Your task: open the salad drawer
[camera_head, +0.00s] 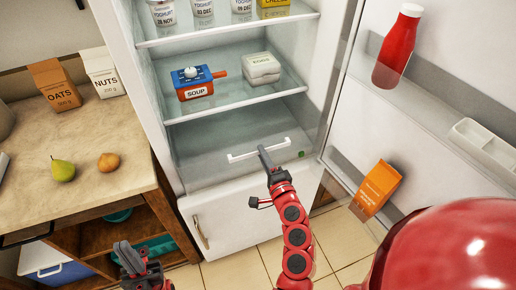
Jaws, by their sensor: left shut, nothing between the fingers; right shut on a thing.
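The salad drawer (215,172) is at the bottom of the open fridge, with a clear front and a white bar handle (240,156). My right gripper (264,152) reaches up from below and is shut on the handle near its middle. A small green thing shows at the drawer's right side. How far the drawer is drawn out is hard to tell. My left gripper (128,258) is shut and empty, low in front of the wooden cabinet, away from the fridge.
The fridge door (375,140) stands open at the right, holding a red bottle (397,46) and an orange carton (376,188). A soup box (196,84) and a pale box (261,68) sit on the shelf above. A counter (110,130) with a pear is left.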

